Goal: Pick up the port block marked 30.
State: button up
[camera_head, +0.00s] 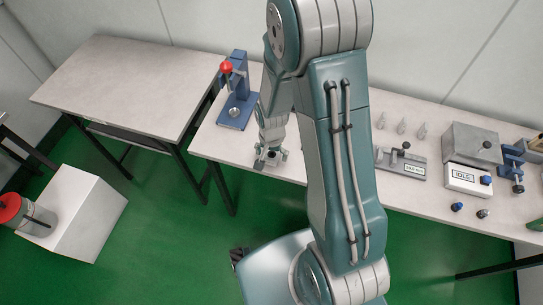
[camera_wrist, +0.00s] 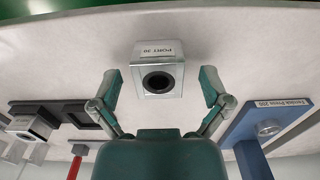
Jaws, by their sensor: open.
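The port block (camera_wrist: 158,78) is a small pale block with a round dark hole in its face, standing on the table in the wrist view. My gripper (camera_wrist: 160,88) is open, with one finger on each side of the block and gaps on both sides. Nothing is held. In the head view my gripper (camera_head: 270,155) is low over the front edge of the table, and the block is mostly hidden there.
A blue press (camera_head: 237,100) with a red knob stands left of my gripper; it also shows at the right of the wrist view (camera_wrist: 258,122). A grey box (camera_head: 472,143) and an IDLE display (camera_head: 467,180) stand farther right.

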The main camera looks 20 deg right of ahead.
jog(key=c, duration=1.3)
jog(key=shift+s, duration=0.1)
grip_shut()
jog(key=shift+r, duration=0.1)
